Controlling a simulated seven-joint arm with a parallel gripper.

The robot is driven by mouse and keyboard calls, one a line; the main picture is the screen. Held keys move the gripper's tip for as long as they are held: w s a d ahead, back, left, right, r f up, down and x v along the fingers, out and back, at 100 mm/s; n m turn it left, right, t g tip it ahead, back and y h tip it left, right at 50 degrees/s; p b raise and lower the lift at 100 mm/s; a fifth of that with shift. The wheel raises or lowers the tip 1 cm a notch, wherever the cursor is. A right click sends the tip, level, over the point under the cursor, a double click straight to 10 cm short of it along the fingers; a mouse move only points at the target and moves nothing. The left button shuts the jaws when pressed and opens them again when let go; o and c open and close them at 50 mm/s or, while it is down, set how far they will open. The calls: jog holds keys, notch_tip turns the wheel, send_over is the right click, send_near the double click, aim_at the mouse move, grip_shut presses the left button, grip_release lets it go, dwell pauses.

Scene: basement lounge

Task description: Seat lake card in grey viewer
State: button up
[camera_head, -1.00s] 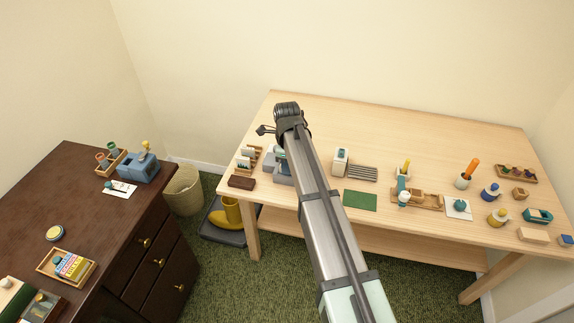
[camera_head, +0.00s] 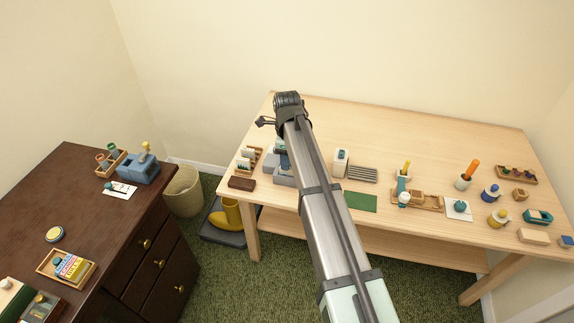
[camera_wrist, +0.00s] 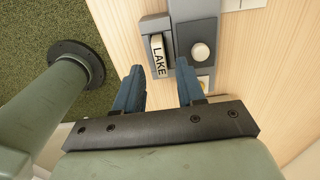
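The lake card (camera_wrist: 159,56) shows in the wrist view as a pale strip marked LAKE, standing at a dark grey block on the left side of the grey viewer (camera_wrist: 205,22). I cannot tell how deep it sits. My gripper (camera_wrist: 160,68) is open, its two blue fingers apart, with the card just beyond and between the fingertips. The fingers do not visibly grip it. In the head view the grey viewer (camera_head: 283,178) is partly hidden behind my arm, and the fingers and card cannot be made out.
A wooden rack with cards (camera_head: 244,160) and a dark brown block (camera_head: 241,183) lie left of the viewer. A white device (camera_head: 340,162), a slatted grey mat (camera_head: 362,174) and a green mat (camera_head: 360,201) lie to the right. The table's back is clear.

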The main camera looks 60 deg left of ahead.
notch_tip(320, 180, up, 8)
jog(key=shift+r, duration=0.15)
dwell(0.7)
